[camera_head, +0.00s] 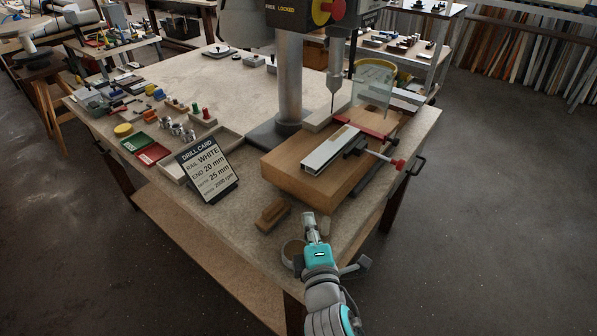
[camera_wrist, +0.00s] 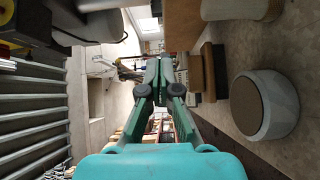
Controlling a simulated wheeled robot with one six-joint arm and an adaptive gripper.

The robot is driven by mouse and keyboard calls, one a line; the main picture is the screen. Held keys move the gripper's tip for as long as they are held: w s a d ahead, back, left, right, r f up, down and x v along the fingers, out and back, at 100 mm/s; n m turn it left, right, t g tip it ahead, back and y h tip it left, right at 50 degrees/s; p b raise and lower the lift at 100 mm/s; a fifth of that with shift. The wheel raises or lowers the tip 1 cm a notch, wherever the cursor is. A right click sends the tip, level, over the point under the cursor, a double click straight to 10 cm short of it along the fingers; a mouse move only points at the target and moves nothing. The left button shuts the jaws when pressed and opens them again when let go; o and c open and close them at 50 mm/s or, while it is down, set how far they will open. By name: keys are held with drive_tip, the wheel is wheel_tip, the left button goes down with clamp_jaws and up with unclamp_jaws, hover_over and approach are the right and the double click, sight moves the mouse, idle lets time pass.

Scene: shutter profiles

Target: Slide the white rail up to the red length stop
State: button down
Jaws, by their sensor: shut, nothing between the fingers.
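The white rail (camera_head: 330,149) lies on a wooden block (camera_head: 312,178) under the drill press, its near end facing me. A red bar (camera_head: 364,127), which looks like the length stop, lies near the rail's far end; I cannot tell whether they touch. My gripper (camera_head: 309,216) is in front of the wooden block, on the near side, apart from the rail. Its fingers are together and empty, and they also show shut in the wrist view (camera_wrist: 159,62). I cannot make out the rail clearly in the wrist view.
A red-handled clamp (camera_head: 397,163) stands right of the rail. The drill column (camera_head: 289,75) rises behind. A brown brush-like block (camera_head: 272,215), a round cup (camera_head: 292,252) and the drill card (camera_head: 209,170) stand near my arm. The cup also shows in the wrist view (camera_wrist: 286,105).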

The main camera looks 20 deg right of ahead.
sight(307, 180)
drive_tip(key=shift+w+a+r, duration=0.25)
drive_tip(key=shift+w+r, duration=0.05)
drive_tip(key=shift+w, duration=0.15)
drive_tip(key=shift+w+a+r, duration=0.2)
drive_tip(key=shift+w+r, duration=0.1)
drive_tip(key=shift+w, duration=0.15)
drive_tip(key=shift+w+d, duration=0.8)
drive_tip(key=shift+w, duration=1.25)
drive_tip(key=shift+w+d, duration=0.75)
drive_tip(key=shift+w, duration=1.25)
drive_tip(key=shift+w+d, duration=0.8)
drive_tip(key=shift+w, duration=1.25)
